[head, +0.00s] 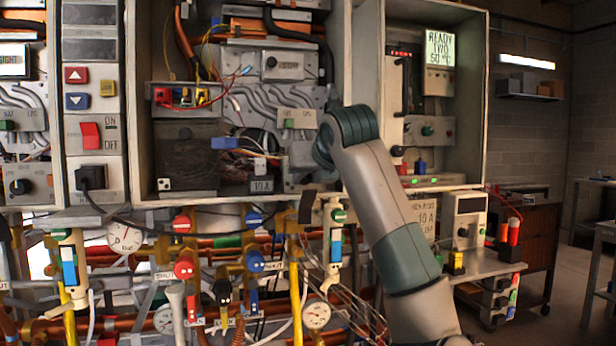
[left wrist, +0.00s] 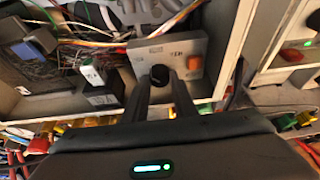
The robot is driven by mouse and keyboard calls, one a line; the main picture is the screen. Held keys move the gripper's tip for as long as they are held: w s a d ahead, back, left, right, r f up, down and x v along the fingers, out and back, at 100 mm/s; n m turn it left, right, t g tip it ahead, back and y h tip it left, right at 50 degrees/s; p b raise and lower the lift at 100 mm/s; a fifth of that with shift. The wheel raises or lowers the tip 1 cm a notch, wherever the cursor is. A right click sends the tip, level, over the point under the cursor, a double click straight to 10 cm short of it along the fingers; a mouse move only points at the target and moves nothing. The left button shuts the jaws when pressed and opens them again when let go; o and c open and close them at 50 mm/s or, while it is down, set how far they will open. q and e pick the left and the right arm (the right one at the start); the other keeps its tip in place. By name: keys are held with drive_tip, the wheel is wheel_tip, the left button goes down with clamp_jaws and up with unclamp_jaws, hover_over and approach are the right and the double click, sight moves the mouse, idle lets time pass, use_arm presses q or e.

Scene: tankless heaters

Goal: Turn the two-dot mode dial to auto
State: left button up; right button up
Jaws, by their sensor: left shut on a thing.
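The mode dial (left wrist: 160,76) is a small black knob on a grey plate (left wrist: 140,57) inside an open heater cabinet. My left gripper (left wrist: 167,88) is shut on the dial, with one dark finger on each side of it. The dial's pointer is hidden between the fingers, and the small print on the plate is too blurred to read. In the head view my left arm reaches into the middle cabinet (head: 143,100), and its wrist hides the dial and fingertips. A white two-dot tag (head: 164,184) sits at this cabinet's lower left. My right gripper is out of view.
Loose wires and a white-topped block (left wrist: 92,73) lie left of the dial. The cabinet's side wall (left wrist: 238,40) stands close on the right. Pipes, valves and gauges (head: 124,236) crowd below. Another cabinet with a lit display (head: 440,50) is at the right.

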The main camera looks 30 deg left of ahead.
use_arm(q)
drive_tip(key=shift+m, duration=0.3)
drive_tip(key=shift+w+d+m+g+y, duration=0.1)
drive_tip(key=shift+m+g+y, duration=0.6)
drive_tip(key=shift+m, duration=0.4)
drive_tip(key=shift+w+d+f+m+g+y, duration=0.1)
drive_tip(key=shift+m+g+y, duration=0.2)
drive_tip(key=shift+m+y, duration=0.55)
drive_tip(key=shift+m, duration=0.55)
drive_tip(key=shift+g, duration=0.3)
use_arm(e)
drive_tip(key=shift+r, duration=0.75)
use_arm(q)
drive_tip(key=shift+m, duration=0.3)
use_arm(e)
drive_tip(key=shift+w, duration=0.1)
use_arm(q)
drive_tip(key=o, duration=1)
drive_tip(key=shift+o, duration=0.2)
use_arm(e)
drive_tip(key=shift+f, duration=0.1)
